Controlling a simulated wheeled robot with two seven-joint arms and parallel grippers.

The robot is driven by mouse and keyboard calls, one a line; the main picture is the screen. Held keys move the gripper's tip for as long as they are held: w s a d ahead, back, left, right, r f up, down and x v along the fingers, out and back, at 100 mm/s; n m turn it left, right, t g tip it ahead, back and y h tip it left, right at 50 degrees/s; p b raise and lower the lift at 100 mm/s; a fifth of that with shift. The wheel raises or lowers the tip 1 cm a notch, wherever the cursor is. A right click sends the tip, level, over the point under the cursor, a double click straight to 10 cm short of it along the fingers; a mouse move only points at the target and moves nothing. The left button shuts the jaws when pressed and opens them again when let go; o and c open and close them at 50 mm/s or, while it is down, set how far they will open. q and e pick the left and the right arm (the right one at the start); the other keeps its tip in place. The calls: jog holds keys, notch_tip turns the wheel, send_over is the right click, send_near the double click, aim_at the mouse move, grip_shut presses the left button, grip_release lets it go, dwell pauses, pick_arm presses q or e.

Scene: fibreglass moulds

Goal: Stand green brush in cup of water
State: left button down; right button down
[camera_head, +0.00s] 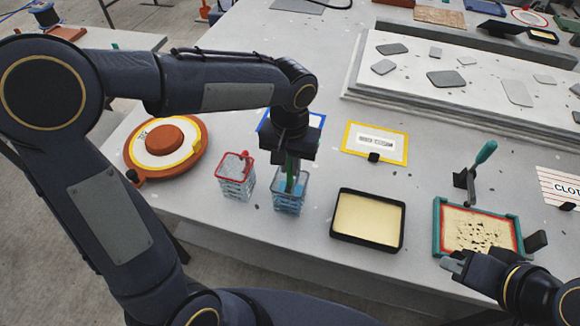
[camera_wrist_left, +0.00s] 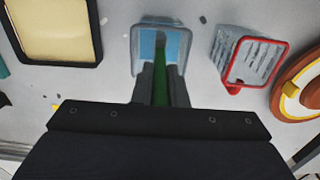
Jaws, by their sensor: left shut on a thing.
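The green brush (camera_head: 290,168) is upright in my left gripper (camera_head: 290,166), which is shut on its handle. The lower end of the brush is inside the clear cup of blue water (camera_head: 288,204). In the left wrist view, the green handle (camera_wrist_left: 161,90) shows between the two fingers (camera_wrist_left: 161,92), in line with the cup (camera_wrist_left: 135,52). The bristle end is hidden, so I cannot tell whether it touches the bottom. My right gripper (camera_head: 456,264) is low at the right, by the teal-framed tray; its finger gap is unclear.
A red-rimmed clear cup (camera_head: 222,185) stands close left of the water cup. A black tray with a cream fill (camera_head: 368,220) is to the right. A teal-framed tray (camera_head: 439,222) is further right. An orange round object (camera_head: 190,166) lies at left. A raised grey slab (camera_head: 365,88) is behind.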

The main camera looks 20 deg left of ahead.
pick_arm(q)
jog(key=shift+f, duration=0.9)
jog(key=shift+f, duration=0.15)
jog(key=c, duration=1.5)
grip_release()
jog(key=shift+o, duration=0.2)
